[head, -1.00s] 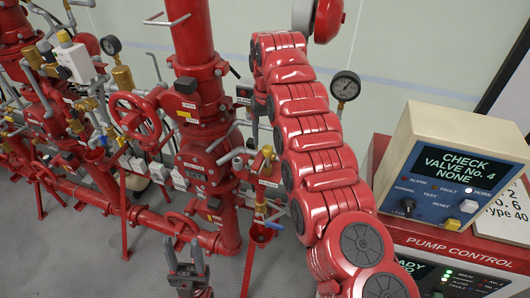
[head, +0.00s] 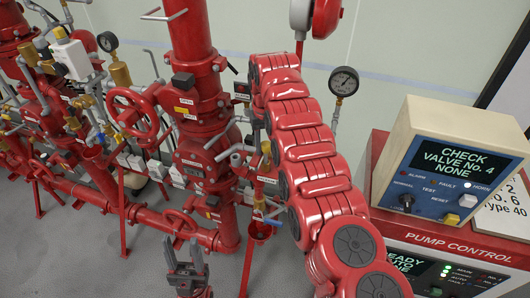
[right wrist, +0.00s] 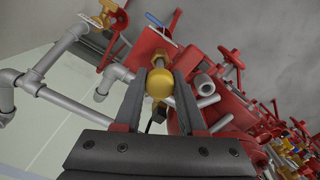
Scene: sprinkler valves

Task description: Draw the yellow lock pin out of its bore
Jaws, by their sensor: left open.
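In the right wrist view a smooth yellow rounded knob (right wrist: 159,83), which looks like the lock pin's head, lies between the two dark fingers of my right gripper (right wrist: 161,76). The fingers are apart, one on each side of it. Whether they touch it is unclear. A copper-coloured part (right wrist: 160,56) shows just beyond the knob. The bore itself is hidden. In the head view the brass fitting (head: 266,148) is beside the red valve, partly covered by my right arm. My left gripper (head: 183,243) is open and empty, pointing up at the bottom of the view.
Red valve risers with a handwheel (head: 134,112) stand at the left, with grey pipes around them. A pressure gauge (head: 344,81) is behind my right arm. A control box (head: 450,165) on a red pump cabinet (head: 440,238) stands at the right. Bare floor is front left.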

